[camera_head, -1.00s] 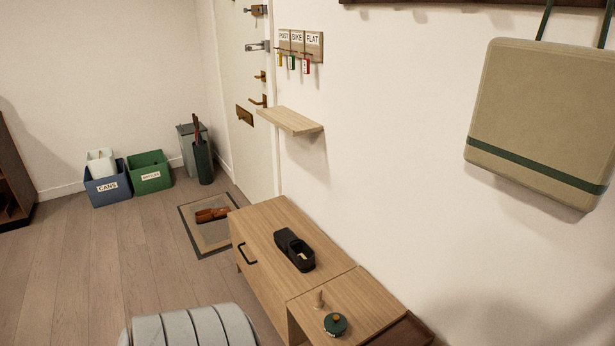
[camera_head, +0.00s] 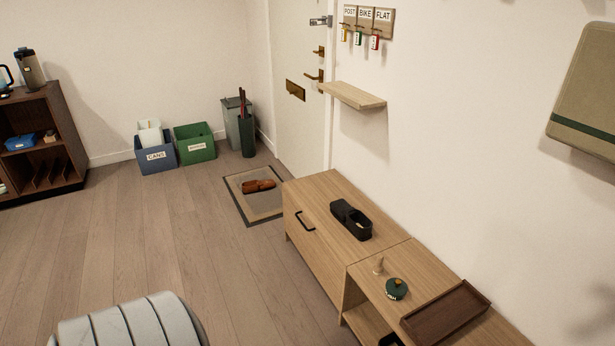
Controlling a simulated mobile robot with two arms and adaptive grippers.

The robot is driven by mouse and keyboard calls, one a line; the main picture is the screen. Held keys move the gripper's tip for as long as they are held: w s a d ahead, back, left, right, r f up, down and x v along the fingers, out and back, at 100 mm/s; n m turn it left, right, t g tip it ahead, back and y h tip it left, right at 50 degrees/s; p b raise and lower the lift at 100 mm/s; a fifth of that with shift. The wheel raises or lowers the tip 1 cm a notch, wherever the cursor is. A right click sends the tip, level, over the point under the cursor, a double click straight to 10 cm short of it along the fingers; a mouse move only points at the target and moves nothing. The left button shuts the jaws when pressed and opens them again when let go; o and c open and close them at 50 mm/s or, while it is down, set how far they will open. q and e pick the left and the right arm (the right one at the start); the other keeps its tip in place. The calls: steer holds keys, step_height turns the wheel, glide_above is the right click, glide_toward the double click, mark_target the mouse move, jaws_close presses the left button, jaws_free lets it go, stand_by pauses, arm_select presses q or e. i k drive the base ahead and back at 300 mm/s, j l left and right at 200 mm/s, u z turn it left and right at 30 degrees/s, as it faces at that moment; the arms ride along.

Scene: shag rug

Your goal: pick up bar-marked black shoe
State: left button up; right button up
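A black shoe (camera_head: 351,219) lies on top of the wooden cabinet (camera_head: 318,193) by the wall, its opening toward the near right. A small pale patch shows inside it; I cannot make out a bar mark. Another dark thing (camera_head: 391,340) shows in part in the open space under the bench, cut by the bottom edge. Neither of my grippers is in view.
Brown shoes (camera_head: 258,186) lie on the doormat (camera_head: 240,206). Blue (camera_head: 157,159) and green (camera_head: 195,144) boxes stand at the back wall.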

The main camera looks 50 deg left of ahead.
mark_target(354, 220)
steer(key=l+u, duration=0.2)
steer(key=u, duration=0.2)
steer(key=l+u, duration=0.45)
steer(key=u, duration=0.3)
steer(key=l+u, duration=0.25)
steer(key=u, duration=0.15)
steer(key=l, duration=0.2)
steer(key=i+j+u, duration=0.95)
steer(key=j, duration=0.15)
steer(key=i+j, duration=0.1)
steer(key=i, duration=1.55)
steer(key=i+z, duration=0.1)
steer(key=i, duration=0.45)
steer(key=i+j+z, duration=0.1)
steer(key=i, duration=0.45)
steer(key=i+j+z, duration=0.1)
steer(key=i, duration=0.45)
steer(key=i+z, duration=0.4)
steer(key=i+j+z, duration=0.1)
steer(key=z, duration=0.35)
steer(key=i+j+z, duration=0.4)
steer(key=i+z, duration=0.1)
steer(key=z, duration=0.4)
steer(key=i+j+z, duration=0.1)
steer(key=z, duration=0.35)
steer(key=j+z, duration=0.2)
steer(key=z, duration=0.3)
steer(key=j+z, duration=0.2)
steer(key=z, duration=0.3)
steer(key=i, duration=0.05)
